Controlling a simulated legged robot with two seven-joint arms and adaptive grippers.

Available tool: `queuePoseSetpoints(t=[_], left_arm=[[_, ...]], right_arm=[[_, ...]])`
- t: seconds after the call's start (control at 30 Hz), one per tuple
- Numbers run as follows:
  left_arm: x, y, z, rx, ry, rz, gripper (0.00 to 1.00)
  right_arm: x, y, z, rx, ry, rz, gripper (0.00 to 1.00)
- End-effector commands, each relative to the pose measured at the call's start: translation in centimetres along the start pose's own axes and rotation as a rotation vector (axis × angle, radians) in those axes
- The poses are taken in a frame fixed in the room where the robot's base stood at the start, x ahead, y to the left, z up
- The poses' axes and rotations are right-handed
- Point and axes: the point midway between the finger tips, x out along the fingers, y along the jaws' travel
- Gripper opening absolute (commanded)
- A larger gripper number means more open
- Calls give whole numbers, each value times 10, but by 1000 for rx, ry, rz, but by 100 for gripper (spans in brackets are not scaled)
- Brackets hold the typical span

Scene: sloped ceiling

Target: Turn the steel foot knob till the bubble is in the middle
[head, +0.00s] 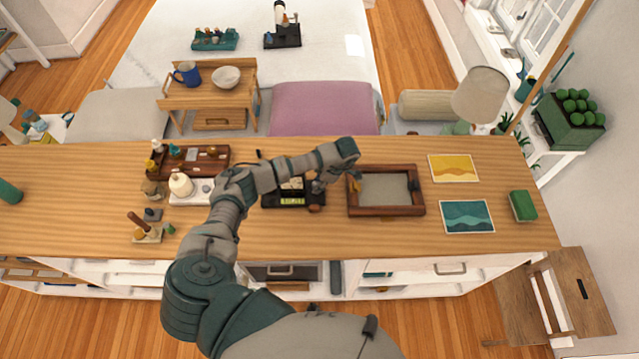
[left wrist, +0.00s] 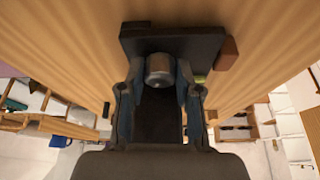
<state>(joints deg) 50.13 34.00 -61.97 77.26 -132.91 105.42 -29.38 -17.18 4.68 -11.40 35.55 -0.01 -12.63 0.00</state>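A black levelling device (head: 275,200) lies on the wooden counter, partly behind my left arm. It has a yellow-green vial (head: 292,201) on its front side; the bubble is too small to make out. In the left wrist view, the steel foot knob (left wrist: 160,68) is a short round cylinder at the edge of the black base (left wrist: 175,42). My left gripper (head: 319,187) is at the right end of the device. My right gripper is not in view.
A brown block (head: 316,208) sits close beside the device. A wood-framed tray (head: 420,208) stands to the right, with two picture cards beyond it. A white holder with a round pot (head: 181,184) and a brown tray (head: 218,170) stand left. The counter's front strip is clear.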

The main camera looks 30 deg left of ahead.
Motion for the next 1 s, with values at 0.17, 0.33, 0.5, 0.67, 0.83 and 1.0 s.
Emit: queuePoseSetpoints(t=[0.17, 0.33, 0.5, 0.67, 0.83, 1.0], left_arm=[[1, 0, -1, -1, 2, -1, 58], [0, 0, 0, -1, 1, 0, 58], [-12, 1, 1, -1, -2, 2, 58], [-44, 1, 1, 0, -3, 3, 58], [-81, 2, 0, -1, -2, 3, 58], [-108, 3, -1, -2, 0, 2, 58]], right_arm=[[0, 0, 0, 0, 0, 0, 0], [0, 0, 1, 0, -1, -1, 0], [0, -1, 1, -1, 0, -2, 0], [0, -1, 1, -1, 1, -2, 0], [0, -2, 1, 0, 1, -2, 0], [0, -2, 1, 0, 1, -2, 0]])
